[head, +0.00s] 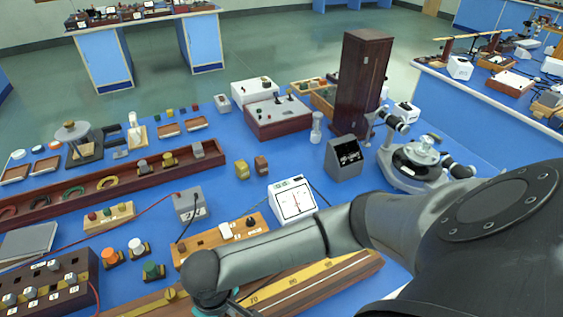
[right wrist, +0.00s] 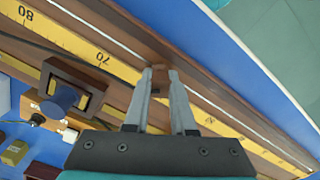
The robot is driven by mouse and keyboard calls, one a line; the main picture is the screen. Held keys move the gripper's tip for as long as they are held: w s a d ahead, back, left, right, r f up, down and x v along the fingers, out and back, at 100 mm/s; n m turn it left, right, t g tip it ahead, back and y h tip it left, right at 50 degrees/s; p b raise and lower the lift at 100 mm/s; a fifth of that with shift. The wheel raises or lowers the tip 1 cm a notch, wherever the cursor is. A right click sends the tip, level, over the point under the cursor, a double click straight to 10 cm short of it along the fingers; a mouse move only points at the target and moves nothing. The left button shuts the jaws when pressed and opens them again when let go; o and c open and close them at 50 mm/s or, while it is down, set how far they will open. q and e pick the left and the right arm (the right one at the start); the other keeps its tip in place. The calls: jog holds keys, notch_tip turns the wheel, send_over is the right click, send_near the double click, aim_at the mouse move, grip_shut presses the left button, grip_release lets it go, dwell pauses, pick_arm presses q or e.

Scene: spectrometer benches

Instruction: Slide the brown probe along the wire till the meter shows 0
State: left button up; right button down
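The long wooden wire board (head: 358,268) with its yellow scale (head: 287,288) runs along the near edge of the bench. It fills the right wrist view (right wrist: 215,118), with 70 and 80 readable on the scale. My right gripper (right wrist: 161,74) is over the board. Its two fingers are close together around a small brown piece (right wrist: 158,77), apparently the brown probe; its lower end is hard to make out. In the head view my own arm hides the gripper and the probe. The white meter (head: 293,202) has a thin needle near mid-dial; its numbers are too small to read. My left gripper is not in view.
A dark wooden block with a blue knob (right wrist: 62,96) stands beside the scale. A wooden key board (head: 222,238), a grey box (head: 190,204) and a dark-screened box (head: 344,158) stand behind the wire board. Cables cross the bench.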

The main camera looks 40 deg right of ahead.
jog(key=c, duration=0.7)
grip_release()
jog(key=shift+s+d+f, duration=0.1)
jog(key=shift+s+f, duration=0.1)
jog(key=shift+s, duration=0.05)
jog(key=shift+w, duration=0.1)
jog(key=shift+r, duration=0.15)
jog(key=shift+w+r, duration=0.1)
jog(key=shift+r, duration=0.2)
notch_tip(320, 180, up, 14)
jog(key=p, duration=0.3)
jog(key=shift+r+p, duration=0.25)
jog(key=shift+p, duration=0.05)
